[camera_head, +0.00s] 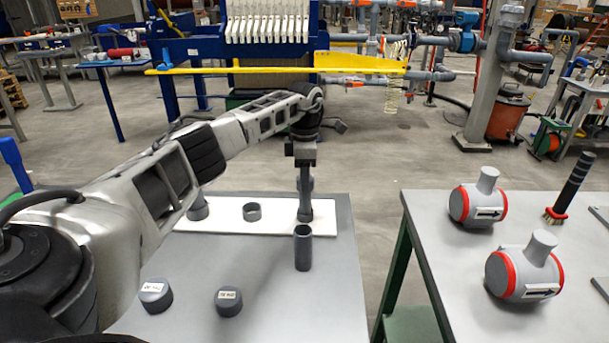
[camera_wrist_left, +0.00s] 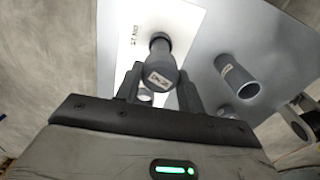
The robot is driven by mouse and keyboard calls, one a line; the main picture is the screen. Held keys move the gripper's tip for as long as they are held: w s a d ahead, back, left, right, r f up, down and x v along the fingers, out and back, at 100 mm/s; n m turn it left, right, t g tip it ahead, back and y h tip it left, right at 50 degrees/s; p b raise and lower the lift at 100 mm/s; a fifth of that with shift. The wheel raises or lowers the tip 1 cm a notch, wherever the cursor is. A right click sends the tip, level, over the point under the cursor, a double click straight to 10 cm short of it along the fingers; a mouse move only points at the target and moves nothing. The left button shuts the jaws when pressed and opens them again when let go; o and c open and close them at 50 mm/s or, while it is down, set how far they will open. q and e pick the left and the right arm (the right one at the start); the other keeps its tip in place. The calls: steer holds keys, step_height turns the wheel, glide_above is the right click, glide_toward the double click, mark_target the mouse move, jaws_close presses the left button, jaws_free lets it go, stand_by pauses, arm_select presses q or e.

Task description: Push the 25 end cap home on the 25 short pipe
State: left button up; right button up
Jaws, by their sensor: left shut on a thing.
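The 25 short pipe (camera_head: 305,203) stands upright on the white board, directly below my left gripper (camera_head: 305,178). In the left wrist view the pipe (camera_wrist_left: 160,49) runs down from a dark grey piece with a white label, which I take as the 25 end cap (camera_wrist_left: 160,76). My left gripper (camera_wrist_left: 160,82) is shut on this cap, one finger on each side. The cap is in line with the pipe top; how far it is seated cannot be told. In the head view the fingers mostly hide it. My right gripper is not in view.
A wider open pipe (camera_head: 303,248) stands close in front. Two labelled caps (camera_head: 156,294) (camera_head: 229,301) lie at the table front. A ring (camera_head: 252,211) and a grey fitting (camera_head: 198,209) are on the white board (camera_head: 228,228). The right table (camera_head: 440,260) carries two red-rimmed valves (camera_head: 478,205) and a brush (camera_head: 570,188).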

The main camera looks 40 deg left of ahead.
arm_select(q)
steer(key=shift+f+b, duration=0.35)
steer(key=shift+f, duration=0.3)
steer(key=o, duration=0.7)
steer(key=shift+r+p, duration=0.5)
steer(key=shift+r, duration=5.05)
